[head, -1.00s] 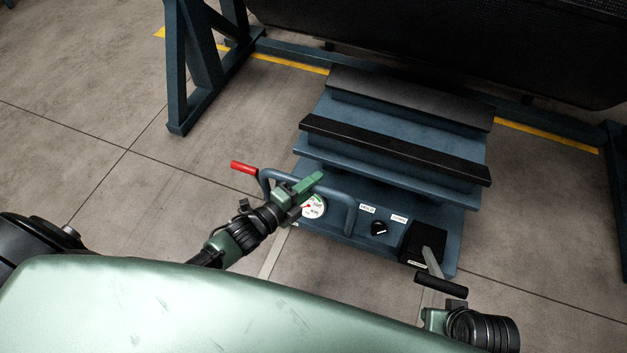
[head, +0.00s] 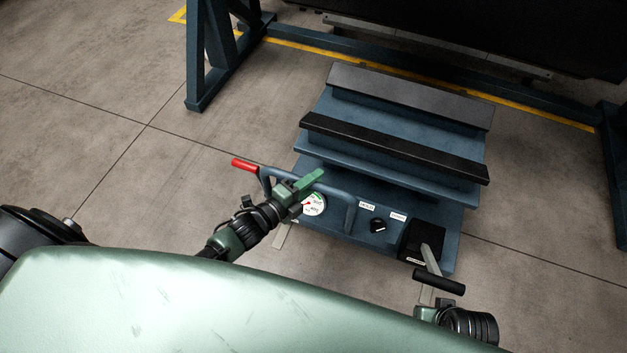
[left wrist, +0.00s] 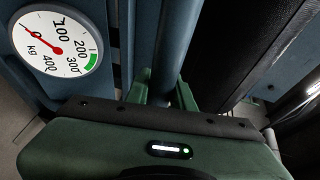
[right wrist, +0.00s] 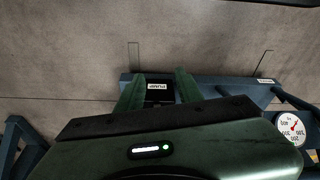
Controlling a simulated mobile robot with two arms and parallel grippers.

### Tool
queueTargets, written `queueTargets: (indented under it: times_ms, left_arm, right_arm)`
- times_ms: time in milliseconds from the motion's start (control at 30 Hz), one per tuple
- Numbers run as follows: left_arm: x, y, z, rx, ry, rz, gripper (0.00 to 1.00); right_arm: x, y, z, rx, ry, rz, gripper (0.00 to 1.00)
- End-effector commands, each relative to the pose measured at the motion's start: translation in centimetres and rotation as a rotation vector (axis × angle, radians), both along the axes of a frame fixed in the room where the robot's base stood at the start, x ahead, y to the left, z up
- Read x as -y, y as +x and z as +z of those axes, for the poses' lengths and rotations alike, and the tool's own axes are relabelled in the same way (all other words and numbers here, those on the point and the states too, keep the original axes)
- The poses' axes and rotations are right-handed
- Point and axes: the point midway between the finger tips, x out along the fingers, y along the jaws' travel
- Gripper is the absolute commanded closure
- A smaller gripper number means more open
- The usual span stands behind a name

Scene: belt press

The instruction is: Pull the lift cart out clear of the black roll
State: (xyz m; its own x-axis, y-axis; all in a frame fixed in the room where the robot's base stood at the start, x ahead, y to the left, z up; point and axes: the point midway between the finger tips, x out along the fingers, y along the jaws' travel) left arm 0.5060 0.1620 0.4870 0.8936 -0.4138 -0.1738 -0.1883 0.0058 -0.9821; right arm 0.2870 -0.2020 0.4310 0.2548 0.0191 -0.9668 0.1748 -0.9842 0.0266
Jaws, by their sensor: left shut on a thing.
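The blue lift cart (head: 390,170) stands on the floor, with two black-topped bars across its stepped top. The black roll (head: 480,35) hangs in a blue frame beyond it, partly cut off by the top edge. In the head view, floor shows between the cart's far edge and the frame's low beam. My left gripper (head: 310,182) is shut on the cart's blue handle bar (head: 340,190), also seen in the left wrist view (left wrist: 175,45). My right gripper (right wrist: 159,82) is open, its fingers apart in front of the black pump box (right wrist: 159,95).
A gauge (head: 313,204), a black knob (head: 378,226) and a pump lever with a black grip (head: 438,281) are on the cart's near side. A red grip (head: 244,165) sticks out at its left. Frame legs stand at left (head: 208,60) and right. Floor left of the cart is clear.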

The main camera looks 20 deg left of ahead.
Motion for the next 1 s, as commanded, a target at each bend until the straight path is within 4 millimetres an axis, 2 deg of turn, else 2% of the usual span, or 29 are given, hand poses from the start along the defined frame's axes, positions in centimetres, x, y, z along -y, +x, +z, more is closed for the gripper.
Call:
queueTargets:
  times_ms: [33,100,133,200,567,633,800,1000]
  left_arm:
    - [-0.1,-0.4,-0.8,-0.017,0.006,0.003,1.00]
    - [-0.1,-0.4,-0.8,-0.018,0.005,0.002,1.00]
    - [-0.1,-0.4,-0.8,-0.018,0.005,0.002,0.68]
    - [-0.1,-0.4,-0.7,-0.017,0.005,0.002,0.55]
    - [-0.2,-0.7,-0.3,-0.010,0.003,0.002,0.55]
    - [-0.6,-1.4,-0.1,-0.011,0.003,0.002,0.55]
    - [-1.8,-4.1,0.4,-0.012,0.003,0.002,0.55]
    - [-2.9,-6.5,0.8,-0.012,0.003,0.002,0.55]
  right_arm:
    - [0.0,0.0,-0.1,0.000,0.000,0.000,0.64]
    - [0.0,0.0,-0.1,0.000,0.000,0.000,0.64]
    - [0.0,0.0,-0.1,0.000,0.000,0.000,0.64]
    - [0.0,0.0,-0.1,0.000,0.000,0.000,0.64]
    - [0.0,0.0,0.1,0.001,0.001,0.000,0.64]
    - [0.0,0.1,-0.1,0.002,0.001,0.000,0.64]
    - [0.0,-0.3,-2.5,-0.016,-0.001,0.002,0.64]
    - [0.0,-0.7,-4.1,-0.024,-0.001,0.004,0.64]
